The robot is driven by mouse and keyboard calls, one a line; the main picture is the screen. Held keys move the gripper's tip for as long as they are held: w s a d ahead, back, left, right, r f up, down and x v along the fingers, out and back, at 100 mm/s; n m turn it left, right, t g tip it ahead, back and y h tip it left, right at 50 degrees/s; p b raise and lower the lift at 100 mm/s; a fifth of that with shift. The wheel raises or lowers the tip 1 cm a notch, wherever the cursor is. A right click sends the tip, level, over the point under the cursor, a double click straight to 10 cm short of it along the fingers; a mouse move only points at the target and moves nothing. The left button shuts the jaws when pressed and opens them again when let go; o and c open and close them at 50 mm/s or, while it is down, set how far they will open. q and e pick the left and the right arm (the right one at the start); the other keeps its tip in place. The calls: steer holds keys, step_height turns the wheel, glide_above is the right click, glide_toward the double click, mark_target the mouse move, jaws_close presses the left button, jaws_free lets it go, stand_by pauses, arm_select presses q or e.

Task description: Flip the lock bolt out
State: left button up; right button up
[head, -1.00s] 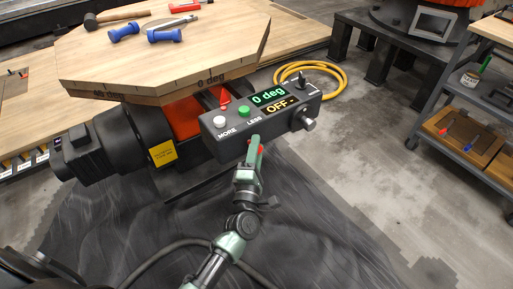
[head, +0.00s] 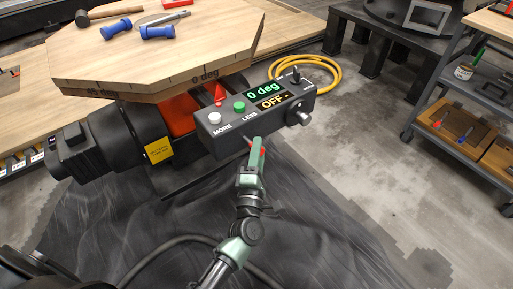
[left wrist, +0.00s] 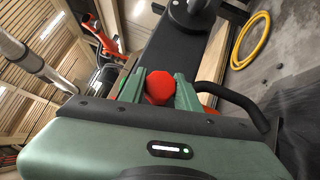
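The red knob of the lock bolt (left wrist: 160,87) shows in the left wrist view, filling the gap between the green fingers of my left gripper (left wrist: 159,92). The fingers lie against both sides of it, and the gripper looks shut on it. In the head view my left gripper (head: 259,146) is just below the front of the grey control box (head: 225,143), with a bit of red beside its fingertips. The rest of the bolt is hidden behind the fingers and the box. My right gripper is in neither view.
The control box reads "0 deg" and "OFF". The octagonal wooden tabletop (head: 150,65) carries blue dumbbell-like pieces (head: 157,33) and a mallet (head: 108,13). A yellow cable (head: 335,75) lies coiled behind the box. A shelf cart (head: 462,88) stands at the right; floor between is free.

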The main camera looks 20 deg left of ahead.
arm_select(q)
steer(key=o, duration=0.3)
steer(key=shift+s+d+f, duration=0.15)
steer(key=shift+d, duration=0.1)
steer(key=shift+o, duration=0.2)
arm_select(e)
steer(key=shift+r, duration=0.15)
arm_select(q)
steer(key=shift+s, duration=0.1)
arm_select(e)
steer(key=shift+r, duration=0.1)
arm_select(q)
steer(key=v, duration=0.7)
steer(key=shift+s, duration=0.3)
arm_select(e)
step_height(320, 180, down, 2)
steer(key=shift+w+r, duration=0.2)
arm_select(q)
steer(key=shift+d, duration=0.1)
